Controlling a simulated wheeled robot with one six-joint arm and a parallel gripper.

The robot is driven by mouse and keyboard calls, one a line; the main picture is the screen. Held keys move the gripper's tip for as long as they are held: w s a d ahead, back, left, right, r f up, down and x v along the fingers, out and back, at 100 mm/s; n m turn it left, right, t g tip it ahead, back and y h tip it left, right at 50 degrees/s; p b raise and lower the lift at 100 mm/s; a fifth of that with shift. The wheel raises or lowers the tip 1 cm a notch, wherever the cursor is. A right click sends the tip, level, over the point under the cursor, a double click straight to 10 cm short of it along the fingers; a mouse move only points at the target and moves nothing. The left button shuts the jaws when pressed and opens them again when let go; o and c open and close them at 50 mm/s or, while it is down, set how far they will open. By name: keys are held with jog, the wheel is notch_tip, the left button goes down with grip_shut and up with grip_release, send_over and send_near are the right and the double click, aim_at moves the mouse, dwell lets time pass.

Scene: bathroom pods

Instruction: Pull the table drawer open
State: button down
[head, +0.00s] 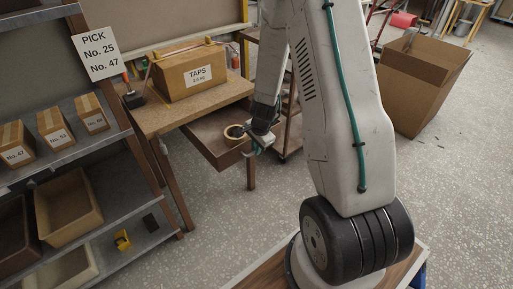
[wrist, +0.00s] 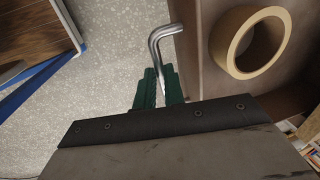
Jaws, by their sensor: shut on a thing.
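The wooden table (head: 170,115) stands left of my arm. Its drawer (head: 205,143) sticks out from under the top, and part of its inside shows. A roll of tan tape (head: 234,134) lies in the drawer; the tape also shows large in the wrist view (wrist: 250,42). My gripper (head: 259,144) is at the drawer's front. In the wrist view, its green fingers (wrist: 159,88) are shut on the bent metal handle (wrist: 162,36), beside the drawer's brown front wall (wrist: 193,55). The fingers and my wrist hide the handle's lower part.
A carton marked TAPS (head: 190,72) sits on the table. A shelf rack (head: 118,125) with small boxes and bins stands at the left. A large open cardboard box (head: 425,95) is on the floor at the right. Speckled floor (head: 220,225) is clear before the drawer.

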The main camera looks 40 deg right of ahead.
jog(key=c, duration=1.5)
grip_release()
jog(key=r, duration=0.2)
jog(key=s+r, duration=0.1)
jog(key=r, duration=0.4)
jog(key=shift+s+r, duration=0.2)
jog(key=shift+r, duration=0.15)
jog(key=s+a+r+n, duration=0.5)
jog(key=s+r+n, duration=0.1)
jog(key=s+r, duration=0.2)
jog(key=s+a+r+n, duration=0.5)
jog(key=s+a+r, duration=0.1)
jog(key=s+r, duration=0.3)
jog(key=s+a+r+n, duration=0.5)
jog(key=s+r, duration=0.3)
jog(key=r, duration=0.2)
jog(key=shift+s+a+r+n+g, duration=0.2)
jog(key=shift+s+a+n+g, duration=0.15)
jog(key=shift+n, duration=0.45)
